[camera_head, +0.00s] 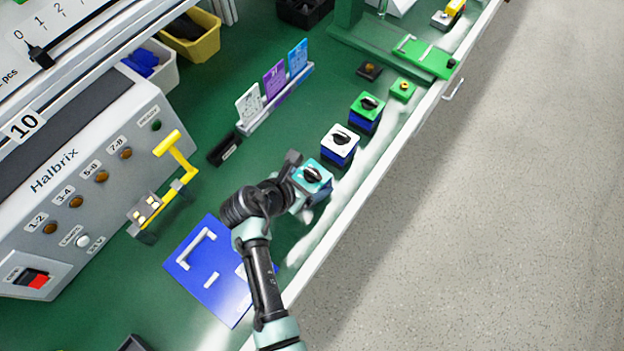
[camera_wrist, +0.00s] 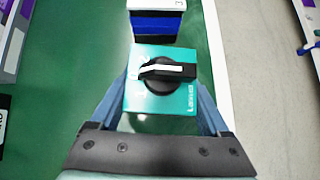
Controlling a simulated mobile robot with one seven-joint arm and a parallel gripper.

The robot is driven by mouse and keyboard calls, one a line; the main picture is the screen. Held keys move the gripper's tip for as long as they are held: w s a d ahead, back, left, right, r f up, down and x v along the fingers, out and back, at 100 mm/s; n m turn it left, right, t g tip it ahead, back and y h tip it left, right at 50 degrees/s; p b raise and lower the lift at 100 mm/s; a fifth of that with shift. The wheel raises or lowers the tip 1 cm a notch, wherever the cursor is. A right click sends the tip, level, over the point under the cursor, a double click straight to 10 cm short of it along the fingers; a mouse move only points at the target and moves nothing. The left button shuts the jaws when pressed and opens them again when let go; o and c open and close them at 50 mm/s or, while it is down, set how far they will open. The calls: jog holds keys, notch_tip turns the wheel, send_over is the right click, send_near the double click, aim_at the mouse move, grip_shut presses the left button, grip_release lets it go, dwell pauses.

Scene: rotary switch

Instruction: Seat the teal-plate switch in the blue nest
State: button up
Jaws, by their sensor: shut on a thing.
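The teal-plate switch (camera_head: 318,174) is a square teal plate with a black rotary knob, near the bench's front edge. In the wrist view the teal-plate switch (camera_wrist: 140,103) sits between both fingers of my gripper (camera_wrist: 165,104), its knob's white-marked handle pointing left. My gripper (camera_head: 298,186) is shut on it from its sides; whether it still touches the bench is hard to tell. The blue nest (camera_head: 238,310) is a flat blue plate with white locating bars, lying lower left of the switch. My arm covers its right part. No switch shows on its visible part.
A white-plate switch (camera_head: 340,146) and a green-plate switch (camera_head: 367,107) stand in a row beyond. A green nest (camera_head: 428,58) lies farther. A yellow lever fixture (camera_head: 176,165) and a grey test panel (camera_head: 90,185) stand left. A black block (camera_head: 224,149) lies behind.

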jog(key=c, duration=0.5)
jog(key=shift+r, duration=0.15)
